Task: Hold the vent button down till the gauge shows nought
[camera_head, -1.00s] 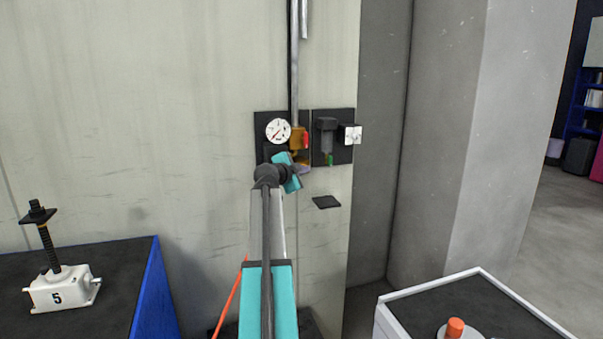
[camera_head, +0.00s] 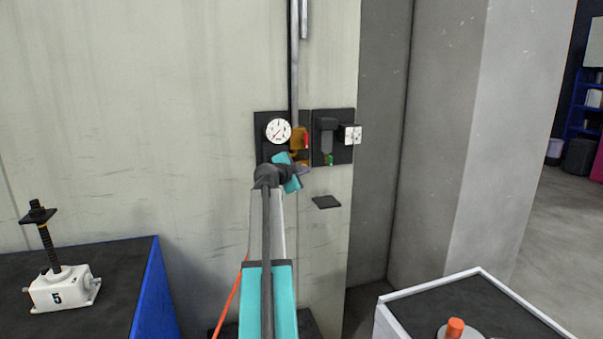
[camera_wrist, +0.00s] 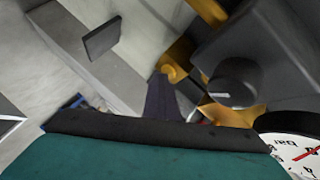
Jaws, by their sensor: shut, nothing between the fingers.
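The round white gauge (camera_head: 278,131) is on a dark wall panel. Its red needle slants to the lower left in the head view; the exact reading is too small to tell. The gauge also shows, partly cut off, in the wrist view (camera_wrist: 296,148). A brass valve body (camera_head: 298,139) with a red part is right of the gauge. My gripper (camera_head: 302,169) is just below it, shut and empty. In the wrist view its dark fingers (camera_wrist: 166,82) end at a small round brass piece (camera_wrist: 173,73), perhaps the vent button; whether they press it I cannot tell.
A second dark panel with a grey unit (camera_head: 327,135), a green part (camera_head: 329,160) and a white-faced box (camera_head: 350,135) is to the right. A small dark shelf (camera_head: 326,202) is below. A numbered screw jack (camera_head: 62,288) stands on a bench at left.

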